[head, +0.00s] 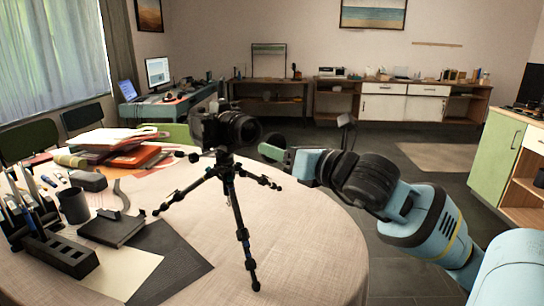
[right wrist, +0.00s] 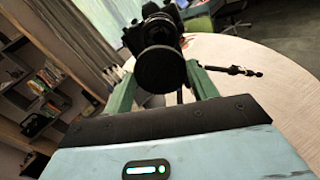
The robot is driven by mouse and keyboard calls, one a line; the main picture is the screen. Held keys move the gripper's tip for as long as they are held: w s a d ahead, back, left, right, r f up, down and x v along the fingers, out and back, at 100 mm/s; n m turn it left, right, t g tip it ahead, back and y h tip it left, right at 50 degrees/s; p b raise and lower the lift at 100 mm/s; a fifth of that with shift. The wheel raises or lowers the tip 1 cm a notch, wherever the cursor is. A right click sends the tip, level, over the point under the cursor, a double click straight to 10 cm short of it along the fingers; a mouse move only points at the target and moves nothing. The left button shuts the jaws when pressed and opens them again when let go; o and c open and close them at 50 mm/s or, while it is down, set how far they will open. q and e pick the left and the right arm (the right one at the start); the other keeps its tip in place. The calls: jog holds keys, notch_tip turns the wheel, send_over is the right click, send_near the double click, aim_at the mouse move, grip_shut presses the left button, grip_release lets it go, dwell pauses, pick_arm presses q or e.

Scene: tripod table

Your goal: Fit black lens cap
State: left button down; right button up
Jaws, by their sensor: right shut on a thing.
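A black camera (head: 208,130) stands on a black tripod (head: 229,185) on the round table, its lens (head: 241,129) pointing right toward my right arm. My right gripper (head: 282,154) is just right of the lens and a little lower, with a visible gap to it. In the right wrist view the black lens cap (right wrist: 160,70) is a round disc between the green fingers, which are shut on it. The camera (right wrist: 160,22) shows behind and above the cap there; the cap hides part of it. My left gripper is not in view.
The table's right side is clear. The tripod legs spread widely below the camera.

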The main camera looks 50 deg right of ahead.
jog(key=shift+s+d+r, duration=0.15)
jog(key=shift+r, duration=0.35)
jog(key=shift+d+b, duration=0.1)
jog(key=shift+b, duration=0.3)
jog(key=shift+w+d+r, duration=0.1)
jog(key=shift+w, duration=1.25)
jog(key=w, duration=0.3)
jog(key=shift+w+d, duration=0.1)
jog(key=shift+w, duration=0.2)
jog(key=shift+w, duration=0.1)
